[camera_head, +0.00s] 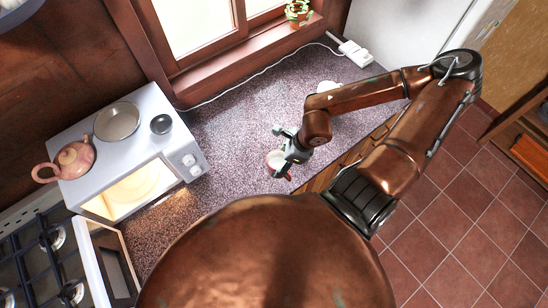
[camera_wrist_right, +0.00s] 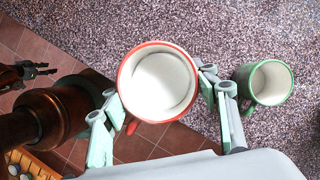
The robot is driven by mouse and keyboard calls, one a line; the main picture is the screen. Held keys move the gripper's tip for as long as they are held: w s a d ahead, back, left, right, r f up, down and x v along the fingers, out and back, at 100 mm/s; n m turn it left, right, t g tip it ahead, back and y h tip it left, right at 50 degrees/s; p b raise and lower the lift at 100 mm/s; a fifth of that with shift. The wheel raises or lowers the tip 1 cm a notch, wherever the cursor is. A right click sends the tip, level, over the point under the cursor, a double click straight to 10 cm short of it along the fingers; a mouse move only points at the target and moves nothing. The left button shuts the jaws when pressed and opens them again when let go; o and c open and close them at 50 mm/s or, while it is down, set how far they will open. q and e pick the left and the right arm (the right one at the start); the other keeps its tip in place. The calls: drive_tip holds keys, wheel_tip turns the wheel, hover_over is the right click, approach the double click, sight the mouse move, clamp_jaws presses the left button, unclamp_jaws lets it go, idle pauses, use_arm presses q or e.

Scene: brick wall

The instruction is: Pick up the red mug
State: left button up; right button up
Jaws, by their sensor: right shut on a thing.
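The red mug (camera_wrist_right: 126,85) has a red outside and a white inside, and I look down into it in the wrist view. My right gripper (camera_wrist_right: 166,112) is shut on it, with a pale green-grey finger on each side. The mug's handle points down in that view. In the head view the mug (camera_head: 275,160) is partly hidden by my right gripper (camera_head: 283,153), near the counter's front edge. I cannot tell whether it is clear of the counter. My left gripper (camera_wrist_right: 44,69) shows small at the left of the wrist view, with its fingers apart and empty.
A green mug (camera_wrist_right: 247,89) stands on the speckled counter (camera_head: 235,115) beside my right gripper. An oven (camera_head: 178,140) with its door open carries a pink teapot (camera_head: 75,158) at the left. A white round dish (camera_head: 328,86) is partly behind my arm. The counter's middle is clear.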

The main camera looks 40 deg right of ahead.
drive_tip(key=shift+s+a+r+p, duration=0.1)
drive_tip(key=shift+s+r, duration=0.15)
drive_tip(key=shift+s, duration=0.3)
drive_tip(key=shift+s+a+r+p, duration=0.1)
drive_tip(key=shift+s+r, duration=0.2)
drive_tip(key=shift+s, duration=0.3)
drive_tip(key=shift+s+a+r+p, duration=0.1)
drive_tip(key=shift+s+r, duration=0.15)
drive_tip(key=shift+s, duration=0.3)
